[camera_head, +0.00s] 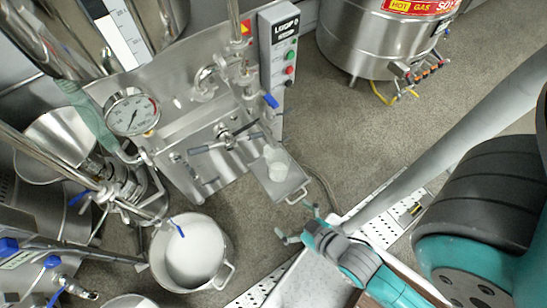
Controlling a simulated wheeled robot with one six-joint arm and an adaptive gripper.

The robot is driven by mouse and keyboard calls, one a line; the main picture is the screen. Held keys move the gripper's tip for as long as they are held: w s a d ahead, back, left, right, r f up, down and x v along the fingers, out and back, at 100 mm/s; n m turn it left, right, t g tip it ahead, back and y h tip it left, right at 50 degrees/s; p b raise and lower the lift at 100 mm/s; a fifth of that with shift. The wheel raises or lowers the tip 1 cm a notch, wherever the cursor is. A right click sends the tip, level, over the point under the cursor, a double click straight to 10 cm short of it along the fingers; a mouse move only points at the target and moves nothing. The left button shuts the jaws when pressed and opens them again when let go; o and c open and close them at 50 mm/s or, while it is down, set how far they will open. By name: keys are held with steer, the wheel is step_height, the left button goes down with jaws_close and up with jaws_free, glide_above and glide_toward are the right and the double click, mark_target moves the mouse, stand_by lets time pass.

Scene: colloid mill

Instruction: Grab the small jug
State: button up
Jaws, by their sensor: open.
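A small pale jug (277,163) stands in a shallow metal tray (284,188) on the front of the steel machine. My gripper (297,224) is teal and grey, with its fingers spread open and nothing between them. It is apart from the jug, below and slightly right of it in the picture, just past the tray's handle. The jug's handle cannot be made out at this size.
The steel machine has a pressure gauge (131,112), a button panel (279,57) and blue-handled valves. A large two-handled pot (229,270) with white contents stands at lower left. A steel vessel (375,45) stands at the back. Grey floor (370,130) is clear between.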

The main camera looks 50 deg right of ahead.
steer(key=w+d+f+g, duration=0.3)
steer(key=w+f, duration=0.4)
steer(key=m+g+y, duration=0.1)
steer(key=m+g, duration=0.1)
steer(key=g, duration=0.6)
glide_above(276, 162)
steer(key=s+a, duration=0.2)
step_height(276, 162, down, 10)
steer(key=shift+w+a, duration=0.1)
steer(key=c, duration=1.1)
steer(key=shift+c, duration=0.2)
